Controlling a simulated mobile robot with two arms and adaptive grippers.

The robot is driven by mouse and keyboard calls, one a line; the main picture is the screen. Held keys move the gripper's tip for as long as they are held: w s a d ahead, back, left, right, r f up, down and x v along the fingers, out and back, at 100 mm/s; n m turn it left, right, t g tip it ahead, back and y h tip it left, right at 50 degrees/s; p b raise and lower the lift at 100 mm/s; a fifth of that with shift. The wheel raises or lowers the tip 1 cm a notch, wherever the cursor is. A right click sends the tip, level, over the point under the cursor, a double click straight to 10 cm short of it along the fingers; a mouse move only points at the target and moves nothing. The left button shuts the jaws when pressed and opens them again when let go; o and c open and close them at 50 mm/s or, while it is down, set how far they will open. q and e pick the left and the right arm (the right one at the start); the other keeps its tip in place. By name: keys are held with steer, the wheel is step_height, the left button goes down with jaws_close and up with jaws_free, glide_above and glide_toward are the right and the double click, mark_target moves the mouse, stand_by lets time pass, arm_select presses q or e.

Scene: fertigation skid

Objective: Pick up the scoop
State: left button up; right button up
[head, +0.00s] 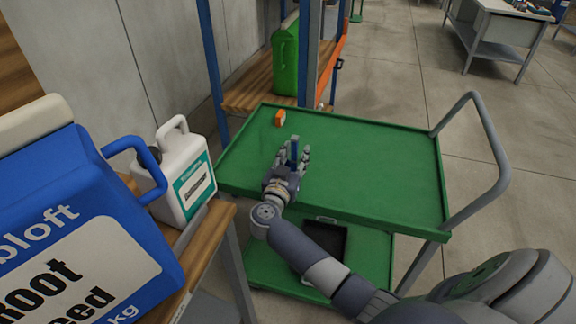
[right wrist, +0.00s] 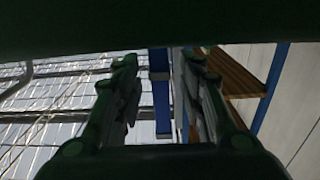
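My right gripper (head: 292,150) is over the green cart's top tray, its fingers apart. A narrow blue upright piece (head: 294,152) shows between the fingers; it may be part of the scoop, but its full shape is hidden by the hand. In the right wrist view the two fingers (right wrist: 158,85) stand apart, with a blue strip between them and a visible gap on the left side. I cannot tell whether that strip is the same piece or a post behind. No other scoop is recognisable. My left gripper is out of view.
The green cart (head: 400,185) has a mostly bare top tray with a raised rim and a grey handle (head: 497,140). A small orange-and-white item (head: 280,118) lies near its far left. A blue container (head: 70,220) and white jug (head: 183,170) stand at left. A green canister (head: 285,62) stands on the shelf behind.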

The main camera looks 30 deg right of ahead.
jaws_close()
steer(key=shift+r, duration=0.15)
